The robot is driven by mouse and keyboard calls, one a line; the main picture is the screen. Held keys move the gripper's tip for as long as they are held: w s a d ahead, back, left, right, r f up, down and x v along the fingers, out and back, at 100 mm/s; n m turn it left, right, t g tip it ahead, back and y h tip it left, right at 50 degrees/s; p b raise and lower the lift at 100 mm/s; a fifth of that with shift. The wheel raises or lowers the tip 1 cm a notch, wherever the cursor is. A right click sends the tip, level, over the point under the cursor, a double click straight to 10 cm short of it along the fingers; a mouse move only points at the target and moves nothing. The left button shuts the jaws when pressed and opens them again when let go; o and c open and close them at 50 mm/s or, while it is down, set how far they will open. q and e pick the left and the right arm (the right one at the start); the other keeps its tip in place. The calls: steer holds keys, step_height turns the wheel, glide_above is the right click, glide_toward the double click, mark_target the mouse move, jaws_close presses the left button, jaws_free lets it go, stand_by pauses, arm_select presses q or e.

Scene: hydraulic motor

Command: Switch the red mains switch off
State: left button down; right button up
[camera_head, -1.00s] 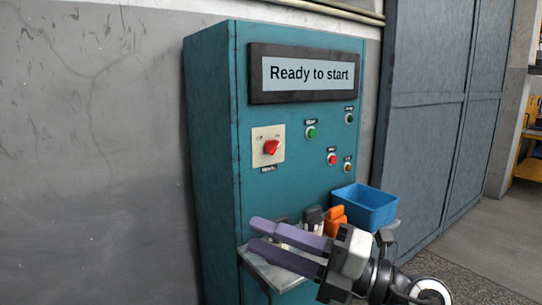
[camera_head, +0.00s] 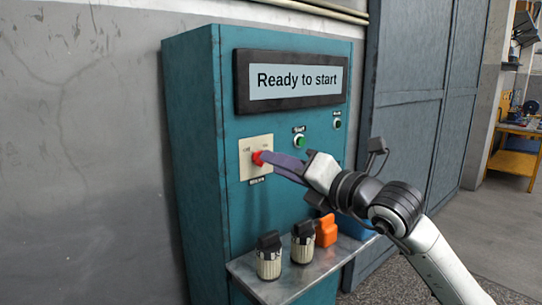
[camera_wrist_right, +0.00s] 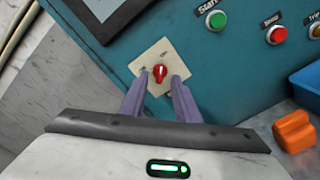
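The red mains switch (camera_head: 257,158) is a rotary knob on a cream plate (camera_head: 246,170) on the teal cabinet's front. It also shows in the wrist view (camera_wrist_right: 159,72), where its labels are too small to read surely. My right gripper (camera_head: 266,157) has its purple fingers at the switch and partly covers it in the head view. In the wrist view the right gripper (camera_wrist_right: 159,82) is open, with one fingertip on each side of the knob and visible gaps between. I cannot tell how deep the fingertips reach. My left gripper is in neither view.
The cabinet's display (camera_head: 296,81) reads "Ready to start". A green start button (camera_head: 300,141) is right of the switch; a red button (camera_wrist_right: 277,35) shows in the wrist view. Below, a metal shelf (camera_head: 290,286) holds two dark-capped parts, an orange part (camera_head: 326,231) and a blue bin (camera_wrist_right: 308,88).

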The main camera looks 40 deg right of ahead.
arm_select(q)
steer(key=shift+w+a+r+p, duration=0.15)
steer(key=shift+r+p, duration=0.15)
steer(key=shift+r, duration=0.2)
arm_select(e)
steer(key=shift+w+a, duration=0.1)
steer(key=shift+w, duration=1.35)
steer(key=shift+c, duration=0.4)
jaws_close()
arm_select(q)
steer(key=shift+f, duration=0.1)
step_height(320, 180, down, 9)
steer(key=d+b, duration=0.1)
steer(key=b, duration=1.2)
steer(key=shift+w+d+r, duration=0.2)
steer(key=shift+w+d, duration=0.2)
arm_select(e)
steer(key=shift+a+n, duration=0.1)
steer(key=shift+n, duration=8.8)
